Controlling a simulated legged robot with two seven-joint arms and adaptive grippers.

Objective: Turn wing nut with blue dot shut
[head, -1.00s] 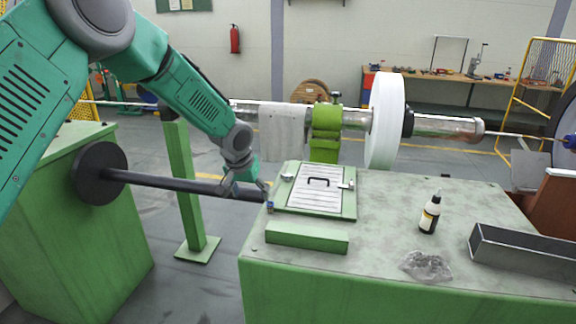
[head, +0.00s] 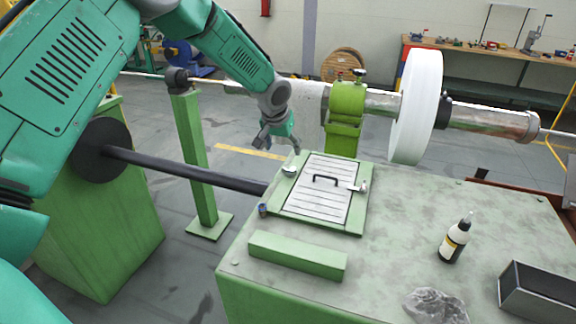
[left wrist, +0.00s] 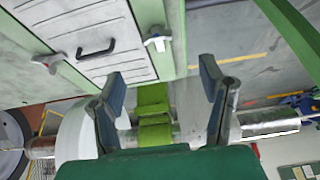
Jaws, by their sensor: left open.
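The hatch (head: 318,187) is a slatted white panel with a black handle (head: 325,178), set in a green frame on the bench. A silver wing nut (head: 289,170) is at its back left edge, and another (head: 362,186) is at its right edge. A small dark-blue piece (head: 263,210) is at the front left corner; I cannot tell whether it is the blue-dotted wing nut. My left gripper (head: 280,146) is open and empty, behind and above the back left wing nut. The left wrist view shows its spread fingers (left wrist: 163,90), with two wing nuts beyond.
A green bar (head: 297,256) lies in front of the hatch. A bottle (head: 455,239), a clear crumpled bag (head: 436,306) and a dark metal box (head: 540,290) are on the right. A white disc (head: 418,107) and green pipe support (head: 345,117) stand behind the bench.

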